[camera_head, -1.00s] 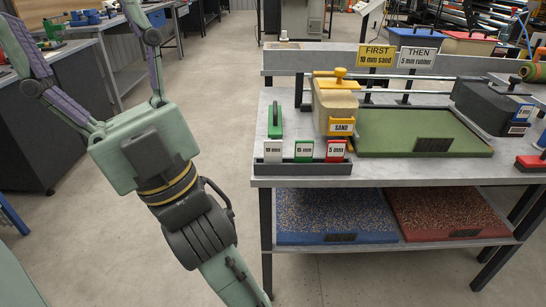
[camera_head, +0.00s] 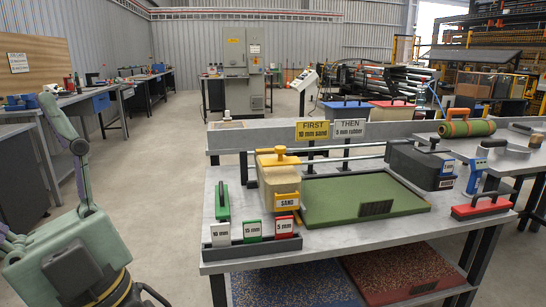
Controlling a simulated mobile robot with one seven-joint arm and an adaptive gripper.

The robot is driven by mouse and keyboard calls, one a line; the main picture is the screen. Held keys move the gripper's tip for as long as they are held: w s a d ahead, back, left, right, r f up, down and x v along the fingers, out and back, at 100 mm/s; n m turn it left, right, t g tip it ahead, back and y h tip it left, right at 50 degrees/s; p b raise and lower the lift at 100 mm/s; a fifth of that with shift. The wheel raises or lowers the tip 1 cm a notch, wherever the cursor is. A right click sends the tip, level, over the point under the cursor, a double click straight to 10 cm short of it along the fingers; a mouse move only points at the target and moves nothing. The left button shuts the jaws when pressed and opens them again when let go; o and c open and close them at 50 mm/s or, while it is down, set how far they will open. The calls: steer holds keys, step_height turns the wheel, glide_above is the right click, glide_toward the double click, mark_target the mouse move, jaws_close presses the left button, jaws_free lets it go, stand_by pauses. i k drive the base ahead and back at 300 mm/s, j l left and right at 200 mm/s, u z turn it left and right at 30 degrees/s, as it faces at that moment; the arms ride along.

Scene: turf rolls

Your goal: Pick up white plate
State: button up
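The white plate (camera_head: 220,235), marked 10 mm, stands upright in the left slot of a dark holder (camera_head: 250,250) at the bench's front left edge. A green 15 mm plate (camera_head: 252,230) and a red 5 mm plate (camera_head: 284,226) stand beside it.
A green-handled tool (camera_head: 222,201) stands just behind the white plate. The yellow SAND box (camera_head: 280,185), green turf bed (camera_head: 362,198) and dark hopper (camera_head: 420,163) fill the bench (camera_head: 330,237). The floor (camera_head: 160,200) left of the bench is clear.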

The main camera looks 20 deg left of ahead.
mark_target(220, 233)
steer(key=i+j+u, duration=0.25)
steer(key=j, duration=0.25)
steer(key=i+j+u, duration=0.3)
steer(key=i+j, duration=0.05)
steer(key=j, duration=0.1)
